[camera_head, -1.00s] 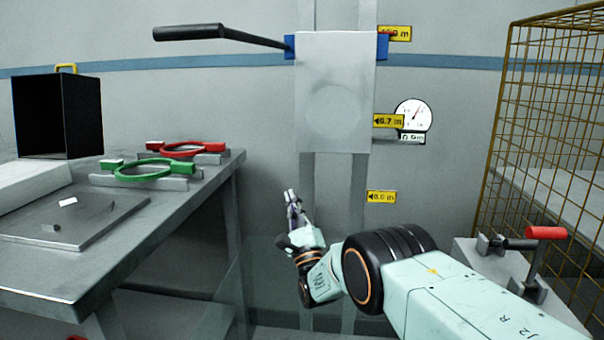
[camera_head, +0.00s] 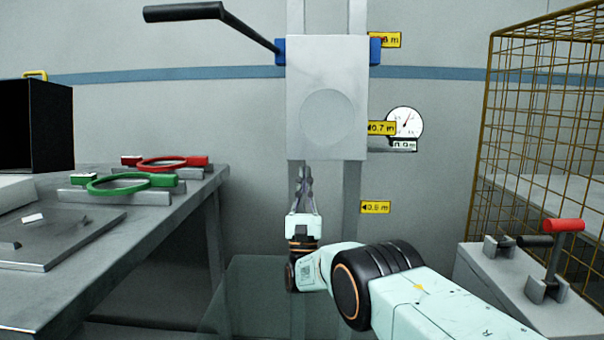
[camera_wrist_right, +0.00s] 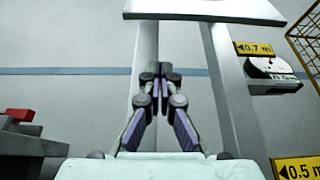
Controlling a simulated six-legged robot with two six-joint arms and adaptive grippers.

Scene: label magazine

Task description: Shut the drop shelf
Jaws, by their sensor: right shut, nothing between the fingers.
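A pale grey plate (camera_head: 327,70) with a round mark, which looks like the drop shelf, is on two vertical rails at the back wall, with blue blocks (camera_head: 281,52) at its sides. A dark lever (camera_head: 185,12) reaches out to its left. My right gripper (camera_head: 304,172) points up just below the plate's lower edge; contact cannot be told. In the right wrist view its fingers (camera_wrist_right: 161,70) are shut and empty, and the plate's lower edge (camera_wrist_right: 205,14) shows above them. My left gripper is not in view.
On the right are a wire cage (camera_head: 540,110) and a red-handled clamp (camera_head: 564,226). A gauge (camera_head: 405,122) hangs beside the plate.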

